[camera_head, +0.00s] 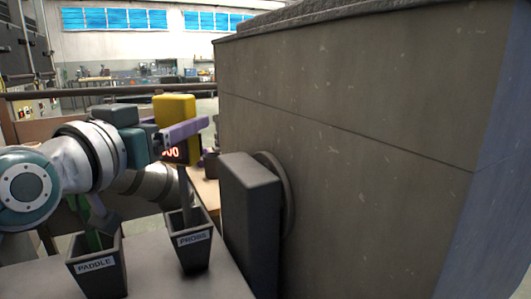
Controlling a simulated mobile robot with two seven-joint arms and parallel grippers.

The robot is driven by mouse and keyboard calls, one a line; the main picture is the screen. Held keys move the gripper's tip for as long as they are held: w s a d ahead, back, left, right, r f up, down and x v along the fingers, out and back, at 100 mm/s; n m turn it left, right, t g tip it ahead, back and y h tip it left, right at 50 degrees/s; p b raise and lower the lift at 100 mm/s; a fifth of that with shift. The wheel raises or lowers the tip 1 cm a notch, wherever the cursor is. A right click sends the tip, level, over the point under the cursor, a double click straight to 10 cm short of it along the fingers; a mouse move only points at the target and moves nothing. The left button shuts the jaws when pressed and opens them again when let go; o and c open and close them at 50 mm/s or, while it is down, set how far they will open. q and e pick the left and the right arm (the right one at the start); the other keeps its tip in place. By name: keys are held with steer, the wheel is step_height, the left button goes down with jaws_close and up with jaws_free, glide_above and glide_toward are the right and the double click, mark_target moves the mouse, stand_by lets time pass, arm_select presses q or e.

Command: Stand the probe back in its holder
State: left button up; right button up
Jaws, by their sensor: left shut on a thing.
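The probe has a purple handle (184,130) and a dark shaft (185,190) running down from it. My left gripper (160,140) comes in from the left and is shut on the probe at its handle. The probe's holder (193,255) is a dark, tapered, open-topped box labelled PROBE on the table. The shaft stands nearly upright over the holder's mouth. Its lower end is out of sight at the rim; I cannot tell how deep it sits. My right gripper is not in view.
A similar box labelled PADDLE (96,267) stands to the left with a green thing in it. A yellow device (174,108) with red digits is behind the probe. A large grey-brown block (350,150) fills the right, with a dark box-shaped part (250,220) close beside the holder.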

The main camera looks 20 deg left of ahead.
mark_target(173, 151)
arm_select(q)
steer(key=shift+f+b, duration=0.55)
steer(key=shift+f, duration=1.5)
steer(key=o, duration=1.4)
steer(key=shift+s, duration=0.25)
steer(key=s, duration=0.7)
steer(key=s+d, duration=0.1)
steer(key=s, duration=0.3)
steer(key=shift+s+p, duration=0.25)
steer(key=shift+p, duration=0.05)
